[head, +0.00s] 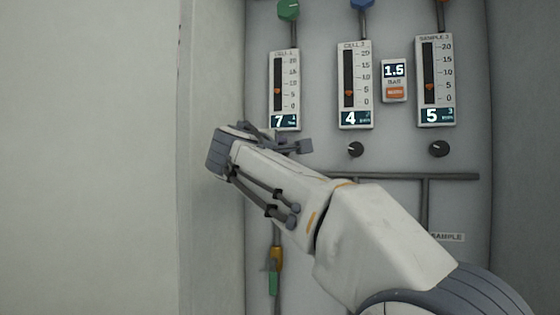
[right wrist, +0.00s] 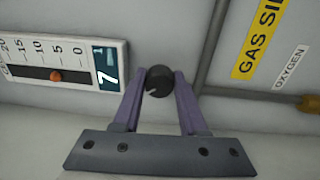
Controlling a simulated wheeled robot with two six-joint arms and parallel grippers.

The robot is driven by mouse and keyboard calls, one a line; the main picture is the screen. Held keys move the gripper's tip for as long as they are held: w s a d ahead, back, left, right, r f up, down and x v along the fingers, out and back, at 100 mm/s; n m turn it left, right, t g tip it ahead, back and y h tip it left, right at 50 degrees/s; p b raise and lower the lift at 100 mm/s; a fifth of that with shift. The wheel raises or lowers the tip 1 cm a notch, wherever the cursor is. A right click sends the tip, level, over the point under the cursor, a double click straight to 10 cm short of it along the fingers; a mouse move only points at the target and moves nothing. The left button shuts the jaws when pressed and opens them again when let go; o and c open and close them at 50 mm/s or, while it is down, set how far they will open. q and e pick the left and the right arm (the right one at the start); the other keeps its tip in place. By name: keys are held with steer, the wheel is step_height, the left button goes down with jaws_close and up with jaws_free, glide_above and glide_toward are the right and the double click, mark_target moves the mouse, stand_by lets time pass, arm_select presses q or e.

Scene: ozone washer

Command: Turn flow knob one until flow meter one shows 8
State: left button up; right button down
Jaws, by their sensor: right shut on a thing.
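Flow meter one (head: 285,88), labelled as a cell meter, is at the left of the row in the head view. Its display reads 7, and its orange float sits low on the scale. The meter also shows in the right wrist view (right wrist: 60,62), with the same 7. Flow knob one (right wrist: 159,81) is a dark round knob with a pale pointer mark. My right gripper (right wrist: 160,82) is shut on it, one purple finger on each side. In the head view my right arm hides this knob. My left gripper is not in view.
Two more meters, the middle one (head: 355,86) reading 4 and the right one (head: 435,82) reading 5, have knobs (head: 355,149) (head: 440,149) below. A pressure display (head: 394,80) reads 1.6. A grey pipe (head: 430,177) runs below. A side wall (head: 215,60) stands close left.

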steer(key=shift+m+b, duration=0.35)
steer(key=shift+m, duration=0.45)
steer(key=shift+c, duration=2.2)
jaws_free()
steer(key=b+v, duration=0.4)
steer(key=v, duration=0.6)
steer(key=shift+s+a, duration=0.15)
steer(key=shift+s, duration=0.05)
